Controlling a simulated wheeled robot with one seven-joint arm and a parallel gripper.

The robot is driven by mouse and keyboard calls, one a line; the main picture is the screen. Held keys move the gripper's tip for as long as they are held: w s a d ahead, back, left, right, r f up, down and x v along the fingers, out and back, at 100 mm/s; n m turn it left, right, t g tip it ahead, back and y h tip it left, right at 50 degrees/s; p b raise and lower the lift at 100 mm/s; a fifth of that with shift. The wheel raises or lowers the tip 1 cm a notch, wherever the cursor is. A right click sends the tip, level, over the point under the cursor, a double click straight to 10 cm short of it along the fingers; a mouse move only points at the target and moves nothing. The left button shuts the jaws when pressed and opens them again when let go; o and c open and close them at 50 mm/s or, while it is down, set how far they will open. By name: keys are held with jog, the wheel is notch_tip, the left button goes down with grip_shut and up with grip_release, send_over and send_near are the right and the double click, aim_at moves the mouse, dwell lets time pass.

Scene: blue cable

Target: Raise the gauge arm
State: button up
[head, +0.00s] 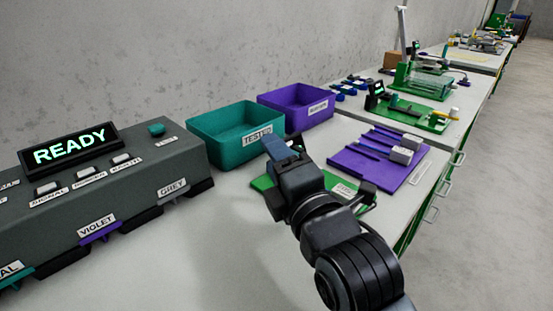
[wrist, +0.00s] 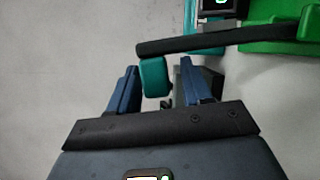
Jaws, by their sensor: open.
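In the wrist view a dark bar, seemingly the gauge arm (wrist: 220,38), runs across the top with a teal block (wrist: 153,77) at its left end. The bar reaches right toward a green base (wrist: 270,35). My gripper (wrist: 160,88) is open, with one blue finger on each side of the teal block. I cannot tell whether either finger touches it. In the head view my gripper (head: 284,147) is over the green base (head: 263,182) and hides most of the gauge.
A teal bin (head: 220,143) and a violet bin (head: 290,117) stand behind my gripper. A violet board (head: 375,165) with small parts lies to the right. A grey console (head: 110,180) reading READY stands at left. The bench front is clear.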

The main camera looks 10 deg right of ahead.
jog(key=shift+s, duration=0.15)
jog(key=v, duration=0.7)
jog(key=shift+s, duration=0.25)
jog(key=shift+d, duration=0.1)
jog(key=s+d+f+m+p, duration=0.1)
jog(key=s+m, duration=0.1)
jog(key=s+d+f+m+h+p, duration=0.1)
jog(key=s, duration=0.1)
jog(key=s+d+f+m+p, duration=0.1)
jog(key=s+d+f+m, duration=0.1)
jog(key=s, duration=0.1)
jog(key=shift+m+g+h+p, duration=0.3)
jog(key=shift+p, duration=0.05)
jog(key=s+d+r+m+g+h+p, duration=0.1)
jog(key=s+d+m+p, duration=0.3)
jog(key=s+m, duration=0.4)
jog(key=s+d+r+m+g+h+p, duration=0.1)
jog(key=s+d+m+p, duration=0.3)
jog(key=s+m, duration=0.5)
jog(key=s+h, duration=0.1)
jog(key=s, duration=0.8)
jog(key=shift+s+d+r+g, duration=0.2)
jog(key=shift+s+d+g, duration=0.05)
jog(key=shift+s+g, duration=0.15)
